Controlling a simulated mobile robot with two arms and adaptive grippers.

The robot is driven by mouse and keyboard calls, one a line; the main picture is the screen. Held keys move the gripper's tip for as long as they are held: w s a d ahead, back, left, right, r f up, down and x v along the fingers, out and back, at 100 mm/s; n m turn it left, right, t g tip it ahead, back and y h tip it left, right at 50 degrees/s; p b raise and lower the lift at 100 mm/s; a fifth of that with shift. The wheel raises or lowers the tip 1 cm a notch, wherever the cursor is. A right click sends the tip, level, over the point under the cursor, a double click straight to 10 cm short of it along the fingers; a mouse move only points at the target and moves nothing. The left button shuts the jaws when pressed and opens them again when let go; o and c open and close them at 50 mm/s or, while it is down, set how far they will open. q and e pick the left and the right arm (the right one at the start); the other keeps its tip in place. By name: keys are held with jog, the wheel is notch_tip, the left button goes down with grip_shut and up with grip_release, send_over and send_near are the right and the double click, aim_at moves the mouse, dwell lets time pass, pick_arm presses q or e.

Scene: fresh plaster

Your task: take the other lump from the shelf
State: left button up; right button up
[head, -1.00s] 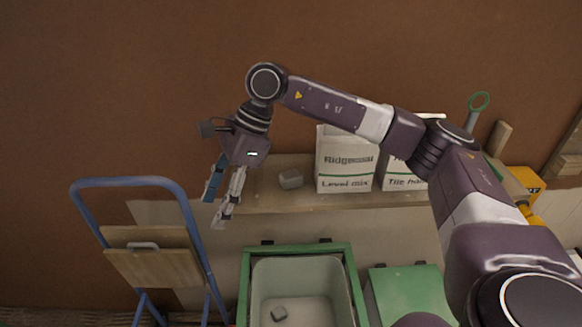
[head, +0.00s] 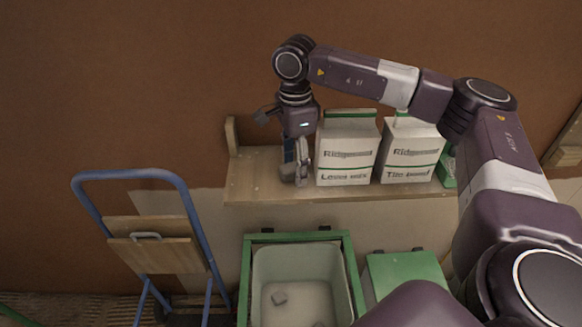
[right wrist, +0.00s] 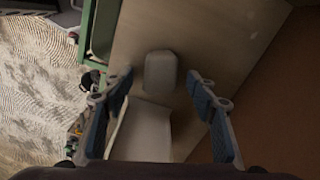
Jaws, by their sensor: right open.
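A grey lump (head: 287,174) lies on the wooden shelf (head: 255,185), left of the white bags, partly hidden by my right gripper. My right gripper (head: 296,176) points down at the lump, its fingers overlapping it in the head view. In the right wrist view the lump (right wrist: 160,72) shows as a pale rounded block on the board, just beyond the space between the open fingers (right wrist: 163,90). I cannot tell whether a finger touches it. My left gripper is out of view.
A white Level mix bag (head: 346,160) stands close to the right of my gripper, with a second bag (head: 410,160) beyond it. A blue hand truck (head: 190,215) stands at left. A green lid (head: 403,275) is right of the tub. The shelf's left end is clear.

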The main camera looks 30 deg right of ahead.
jog(key=shift+f, duration=0.25)
jog(key=c, duration=1.4)
jog(key=shift+o, duration=0.2)
jog(key=shift+r, duration=0.1)
notch_tip(320, 180, up, 10)
jog(key=r+b, duration=0.1)
jog(key=b, duration=0.1)
notch_tip(320, 180, up, 9)
jog(key=p, duration=0.2)
send_over(294, 165)
